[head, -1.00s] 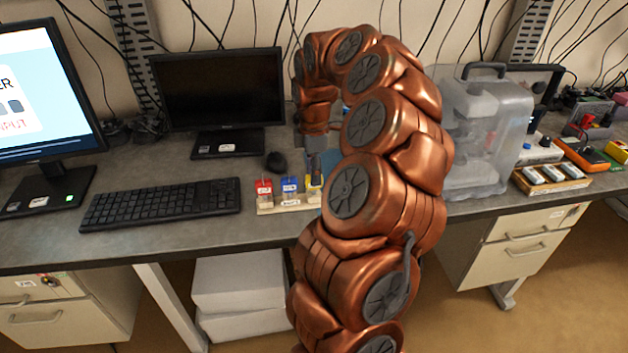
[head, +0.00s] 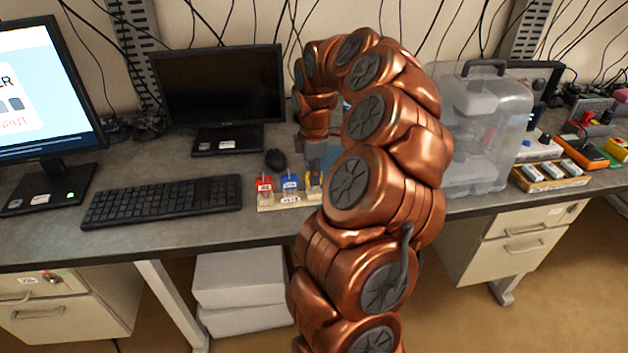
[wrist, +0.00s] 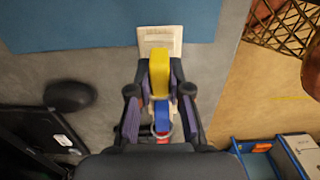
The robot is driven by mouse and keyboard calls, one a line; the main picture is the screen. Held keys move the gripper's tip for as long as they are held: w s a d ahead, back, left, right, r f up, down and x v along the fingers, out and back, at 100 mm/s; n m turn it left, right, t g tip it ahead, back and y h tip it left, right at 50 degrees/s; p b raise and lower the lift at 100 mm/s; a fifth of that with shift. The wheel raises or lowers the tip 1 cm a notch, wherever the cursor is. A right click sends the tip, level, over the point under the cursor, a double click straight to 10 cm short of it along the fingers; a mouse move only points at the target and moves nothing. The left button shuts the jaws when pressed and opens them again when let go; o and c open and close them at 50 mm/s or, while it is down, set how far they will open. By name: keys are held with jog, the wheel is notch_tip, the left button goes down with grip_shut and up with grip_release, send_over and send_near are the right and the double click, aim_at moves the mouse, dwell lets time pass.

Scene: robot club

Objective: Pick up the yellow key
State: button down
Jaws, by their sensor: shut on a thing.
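The yellow key (wrist: 159,72) sits between the fingers of my gripper (wrist: 160,84) in the wrist view, and the gripper is shut on it. In the head view my gripper (head: 315,165) is over the right end of a small pale rack (head: 290,202). Part of the yellow key (head: 314,183) shows there. The blue key (head: 289,183) and the red key (head: 264,184) stand on the rack to its left. They appear behind the yellow key in the wrist view. I cannot tell whether the yellow key still touches the rack.
A keyboard (head: 162,203) lies left of the rack, with a mouse (head: 275,159) and a dark monitor (head: 222,90) behind. A blue mat (wrist: 110,22) lies close by. A clear plastic machine (head: 487,125) stands to the right. The desk's front edge is close to the rack.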

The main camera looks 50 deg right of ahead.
jog(key=shift+r, duration=0.15)
jog(key=shift+r+b, duration=0.7)
jog(key=shift+r, duration=0.7)
jog(key=shift+a+r, duration=0.1)
jog(key=shift+r, duration=0.1)
jog(key=s+a+r+b, duration=0.1)
jog(key=a+b, duration=0.3)
jog(key=a, duration=1.2)
jog(key=shift+r, duration=0.25)
jog(key=c, duration=1.7)
grip_release()
jog(key=shift+d, duration=0.1)
grip_shut()
